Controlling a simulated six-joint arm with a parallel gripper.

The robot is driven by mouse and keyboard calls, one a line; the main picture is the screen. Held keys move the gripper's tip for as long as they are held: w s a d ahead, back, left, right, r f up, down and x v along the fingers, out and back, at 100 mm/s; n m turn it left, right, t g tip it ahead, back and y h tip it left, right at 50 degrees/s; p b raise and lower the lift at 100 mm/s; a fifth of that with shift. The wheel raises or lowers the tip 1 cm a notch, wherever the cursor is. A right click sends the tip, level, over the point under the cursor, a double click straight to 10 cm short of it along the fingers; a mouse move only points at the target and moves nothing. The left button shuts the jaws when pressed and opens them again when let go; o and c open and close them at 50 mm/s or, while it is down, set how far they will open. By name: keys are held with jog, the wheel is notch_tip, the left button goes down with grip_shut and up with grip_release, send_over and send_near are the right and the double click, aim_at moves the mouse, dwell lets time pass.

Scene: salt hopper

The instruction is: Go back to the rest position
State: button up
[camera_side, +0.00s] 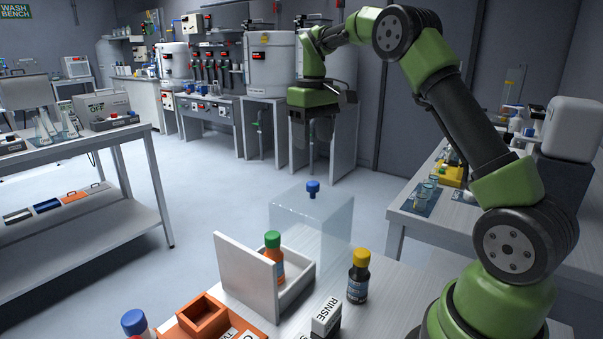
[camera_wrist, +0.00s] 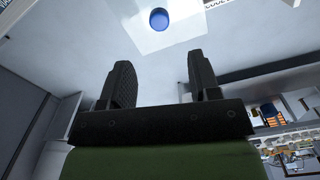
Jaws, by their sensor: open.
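My gripper (camera_side: 311,150) hangs at the end of the raised green arm, above the work table. In the wrist view its two dark fingers (camera_wrist: 156,85) stand wide apart with nothing between them. Below it in the side view is a clear box-shaped cover (camera_side: 325,225) with a blue knob (camera_side: 313,188) on top. The blue knob (camera_wrist: 159,19) also shows in the wrist view, beyond the fingertips and apart from them.
A white tray with an upright panel (camera_side: 246,276) holds an orange bottle with a green cap (camera_side: 272,262). A dark bottle with a yellow cap (camera_side: 359,276) stands to its right, near a RINSE block (camera_side: 326,318). An orange holder (camera_side: 205,318) and a blue-capped bottle (camera_side: 135,323) are at the front left.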

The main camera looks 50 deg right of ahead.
jog(key=shift+a, duration=0.1)
jog(key=s+a+r+t, duration=0.2)
jog(key=s+a+r, duration=0.2)
jog(key=a+r, duration=0.25)
jog(key=s+a+t+y, duration=0.1)
jog(key=s+a+t, duration=0.1)
jog(key=s+a, duration=0.3)
jog(key=s+a+f+m+t+y, duration=0.1)
jog(key=s+a+t, duration=0.2)
jog(key=s, duration=0.9)
jog(key=a, duration=0.3)
jog(key=shift+a, duration=0.25)
